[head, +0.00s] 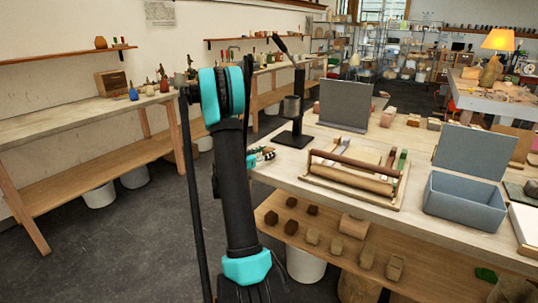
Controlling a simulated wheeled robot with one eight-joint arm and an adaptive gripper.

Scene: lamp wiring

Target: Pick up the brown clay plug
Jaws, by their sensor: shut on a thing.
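No brown clay plug can be picked out for certain. Small dark brown pieces (312,209) lie on the lower shelf under the right-hand table; they are too small to identify. My arm stands upright in the middle of the view, with a teal and black elbow at its top. My gripper cannot be made out; the arm's far end is hidden behind its nearer part. A small teal and dark thing (262,156) shows beside the arm at the table's left edge; I cannot tell what it is.
The right-hand table (402,199) holds a black stand (297,110), a wooden tray (347,193) with rollers, and an open blue-grey box (464,204). Several tan pieces (337,246) share the lower shelf. A long bench (75,120) runs along the left wall. Dark floor lies between.

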